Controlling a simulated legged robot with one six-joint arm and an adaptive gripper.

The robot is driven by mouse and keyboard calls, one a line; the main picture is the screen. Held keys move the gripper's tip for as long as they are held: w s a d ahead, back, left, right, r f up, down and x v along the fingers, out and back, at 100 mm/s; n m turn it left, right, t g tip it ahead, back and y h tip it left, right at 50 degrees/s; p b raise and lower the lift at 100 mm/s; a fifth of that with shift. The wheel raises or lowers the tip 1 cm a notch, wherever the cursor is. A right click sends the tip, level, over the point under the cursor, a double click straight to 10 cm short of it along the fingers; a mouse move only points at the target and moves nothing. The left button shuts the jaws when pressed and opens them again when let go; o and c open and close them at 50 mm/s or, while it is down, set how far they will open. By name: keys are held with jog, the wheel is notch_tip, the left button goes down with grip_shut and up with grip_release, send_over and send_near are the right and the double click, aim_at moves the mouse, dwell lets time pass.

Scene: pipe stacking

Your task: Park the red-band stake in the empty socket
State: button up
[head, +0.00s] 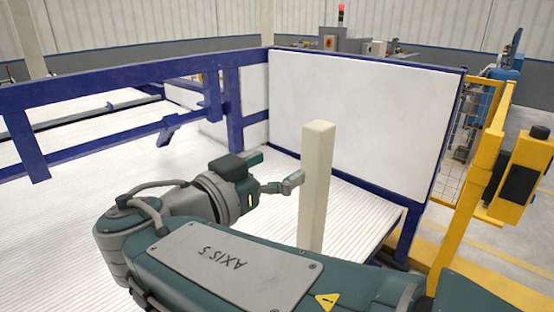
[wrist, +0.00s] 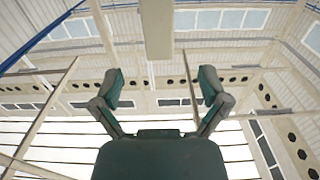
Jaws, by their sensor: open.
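A plain cream square post (head: 317,185) stands upright just to the right of my gripper (head: 278,170) in the head view. No red band shows on its visible part, and its lower end is hidden behind my arm. In the wrist view the post (wrist: 157,28) comes in from the top edge, in line with the gap between the fingers. My gripper (wrist: 162,84) is open, with its two fingers spread and nothing between them. I cannot make out a red-band stake or an empty socket in either view.
A blue frame with a white panel (head: 362,110) stands behind the post. Blue rails (head: 120,80) run along the left. A yellow guard post (head: 470,185) stands at the right. The ribbed white floor (head: 60,220) is open at the left.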

jog(key=x, duration=0.9)
jog(key=shift+w+d, duration=0.25)
jog(key=shift+w, duration=0.05)
grip_shut()
jog(key=shift+r, duration=4.55)
notch_tip(320, 180, up, 12)
send_over(309, 150)
jog(key=x, duration=0.2)
jog(key=shift+w, duration=0.1)
